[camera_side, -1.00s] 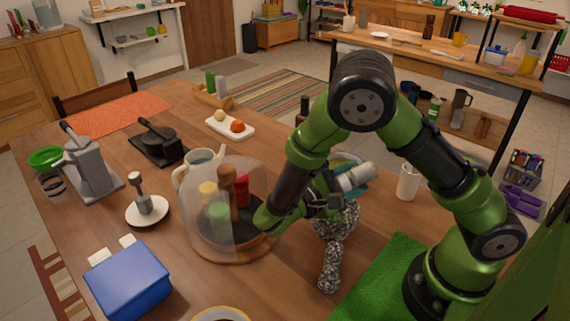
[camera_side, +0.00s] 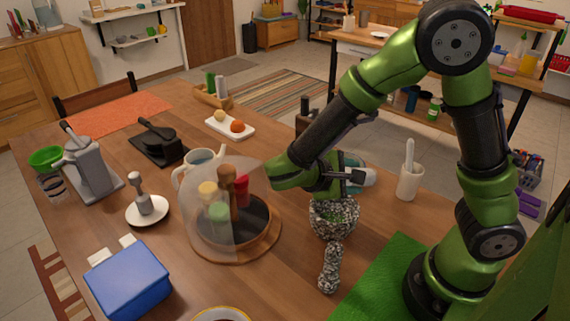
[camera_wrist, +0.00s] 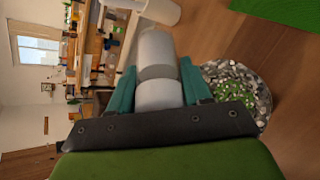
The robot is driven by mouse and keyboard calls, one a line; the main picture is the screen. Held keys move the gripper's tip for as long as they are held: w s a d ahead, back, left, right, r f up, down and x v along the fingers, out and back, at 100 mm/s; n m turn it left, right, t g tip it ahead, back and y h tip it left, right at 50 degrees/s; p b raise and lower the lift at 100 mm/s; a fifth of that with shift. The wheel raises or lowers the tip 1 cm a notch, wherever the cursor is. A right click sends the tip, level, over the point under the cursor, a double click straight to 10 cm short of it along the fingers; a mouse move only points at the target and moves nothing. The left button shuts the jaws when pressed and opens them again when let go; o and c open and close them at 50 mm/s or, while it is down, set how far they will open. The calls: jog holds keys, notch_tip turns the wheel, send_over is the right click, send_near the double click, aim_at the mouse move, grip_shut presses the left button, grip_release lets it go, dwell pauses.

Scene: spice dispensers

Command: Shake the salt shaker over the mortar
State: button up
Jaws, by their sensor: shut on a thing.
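The salt shaker, a white-grey cylinder (camera_wrist: 158,75), lies between the teal fingers of my gripper (camera_wrist: 158,88), which is shut on it. In the side view, the shaker (camera_side: 368,178) shows only in part, roughly horizontal with its end to the right. My gripper (camera_side: 345,175) is above the rim area of the speckled black-and-white mortar (camera_side: 333,220) and hides part of its opening. In the wrist view, the mortar (camera_wrist: 262,100) is right of the shaker, with green bits inside. The speckled pestle (camera_side: 330,268) lies on the table in front of it.
A glass dome (camera_side: 220,190) with bottles on a wooden base stands close left of the mortar. A white cup (camera_side: 410,185) with a utensil stands at right. A green mat (camera_side: 385,280) is at front right. A blue box (camera_side: 128,282) is at front left.

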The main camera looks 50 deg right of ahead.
jog(key=t+y, duration=0.1)
jog(key=y, duration=0.1)
jog(key=r+y, duration=0.1)
jog(key=a+m+t+y, duration=0.1)
jog(key=y, duration=0.1)
jog(key=shift+w+r+t+y, duration=0.15)
jog(key=shift+w+t+y, duration=0.1)
jog(key=shift+t+y, duration=0.05)
jog(key=r+t+y, duration=0.1)
jog(key=r+y, duration=0.1)
jog(key=y, duration=0.1)
jog(key=a+r+t+y, duration=0.1)
jog(key=shift+w+a+r+m+t+y, duration=0.1)
jog(key=shift+w+r+m+t+y, duration=0.1)
jog(key=shift+w+m+t+y, duration=0.15)
jog(key=shift+w+a+r+m+t+y, duration=0.15)
jog(key=shift+a+r+t+y, duration=0.1)
jog(key=shift+r+t+y, duration=0.35)
jog(key=shift+w+a+r+m+t+y, duration=0.1)
jog(key=shift+w+a+r+t+y, duration=0.2)
jog(key=shift+y, duration=0.45)
jog(key=shift+s+d, duration=0.1)
jog(key=shift+s, duration=0.05)
jog(key=shift+r, duration=0.15)
